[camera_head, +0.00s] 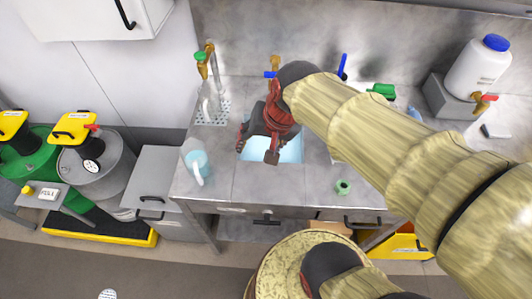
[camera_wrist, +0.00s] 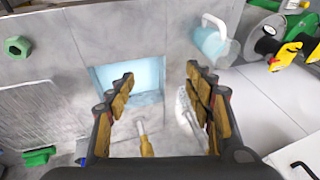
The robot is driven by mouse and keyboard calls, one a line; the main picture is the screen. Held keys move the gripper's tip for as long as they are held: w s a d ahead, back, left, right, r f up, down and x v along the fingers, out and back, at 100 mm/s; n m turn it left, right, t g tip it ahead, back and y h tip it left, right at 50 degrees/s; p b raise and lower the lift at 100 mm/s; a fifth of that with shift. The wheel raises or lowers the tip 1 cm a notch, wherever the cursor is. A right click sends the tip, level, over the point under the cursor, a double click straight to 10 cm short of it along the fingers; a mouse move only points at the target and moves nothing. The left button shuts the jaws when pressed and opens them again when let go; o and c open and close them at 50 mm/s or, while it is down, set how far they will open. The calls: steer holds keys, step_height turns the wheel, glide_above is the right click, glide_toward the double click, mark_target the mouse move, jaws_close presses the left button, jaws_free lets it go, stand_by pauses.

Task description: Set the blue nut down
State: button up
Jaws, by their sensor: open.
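My gripper (camera_head: 258,148) is over the sink on the counter, fingers spread. In the wrist view my gripper (camera_wrist: 160,72) is open, with nothing between the fingers. I cannot make out a blue nut in either view. A green nut (camera_head: 343,187) lies on the counter near its front edge, right of the sink and apart from my gripper. It also shows at the upper left of the wrist view (camera_wrist: 17,46).
The light blue sink basin (camera_wrist: 130,78) lies beneath my fingers. A light blue jug (camera_head: 196,164) stands left of it. A white canister with a blue cap (camera_head: 478,67) stands at the right. Drums (camera_head: 92,158) are at the left. The counter around the nut is clear.

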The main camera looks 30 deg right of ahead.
steer(key=s+a+r+n+t+h, duration=0.1)
steer(key=s+r+n, duration=0.3)
steer(key=s+n, duration=0.2)
steer(key=shift+s+a+n, duration=0.15)
steer(key=shift+a+n, duration=0.1)
steer(key=shift+n, duration=0.15)
